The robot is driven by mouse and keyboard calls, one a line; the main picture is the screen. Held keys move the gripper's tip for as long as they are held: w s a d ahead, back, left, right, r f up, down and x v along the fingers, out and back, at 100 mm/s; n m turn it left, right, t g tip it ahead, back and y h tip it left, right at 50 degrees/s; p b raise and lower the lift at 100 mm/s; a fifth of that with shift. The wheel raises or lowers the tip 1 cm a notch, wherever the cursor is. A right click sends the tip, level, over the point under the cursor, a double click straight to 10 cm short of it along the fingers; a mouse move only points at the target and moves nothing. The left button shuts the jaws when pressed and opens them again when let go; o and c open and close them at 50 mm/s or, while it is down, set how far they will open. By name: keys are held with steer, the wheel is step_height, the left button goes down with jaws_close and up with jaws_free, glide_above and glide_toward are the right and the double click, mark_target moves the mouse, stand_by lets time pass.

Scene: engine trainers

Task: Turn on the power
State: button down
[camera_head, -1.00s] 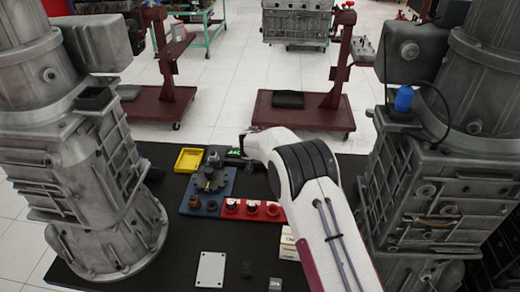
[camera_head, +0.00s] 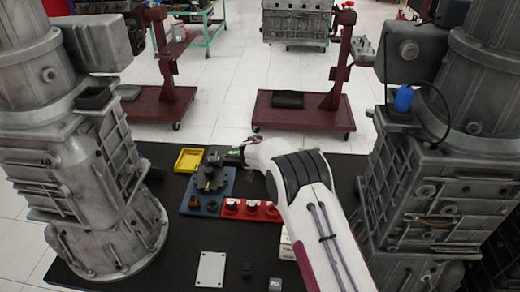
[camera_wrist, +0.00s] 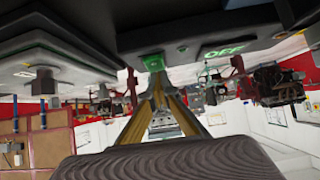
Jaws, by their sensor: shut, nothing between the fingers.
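In the wrist view a green button-like block (camera_wrist: 152,62) sits on the edge of a dark panel. A green label reading OFF (camera_wrist: 222,50) is on the same panel, right of the block. My gripper (camera_wrist: 157,84) is shut and empty, its brass-coloured fingers meeting just below the green block. I cannot tell whether the tips touch it. In the head view a small green patch (camera_head: 234,153) shows at the end of my arm, behind the blue fixture. My fingers are too hidden there to make out.
A blue fixture with a dark gear (camera_head: 211,179), a red tray (camera_head: 250,210) with round parts, a yellow tray (camera_head: 189,159) and a grey plate (camera_head: 211,269) are on the black table (camera_head: 150,260). Large grey housings stand left (camera_head: 90,160) and right (camera_head: 420,190).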

steer(key=shift+w+f, duration=0.1)
steer(key=shift+f, duration=0.2)
steer(key=shift+w+r, duration=0.1)
steer(key=shift+w, duration=0.15)
steer(key=shift+w+r, duration=0.1)
steer(key=shift+w, duration=0.45)
steer(key=shift+r, duration=0.1)
steer(key=shift+w+r, duration=0.15)
steer(key=shift+r, duration=0.8)
steer(key=shift+w+r, duration=0.15)
steer(key=shift+r, duration=0.8)
steer(key=s+r, duration=0.6)
steer(key=r, duration=0.2)
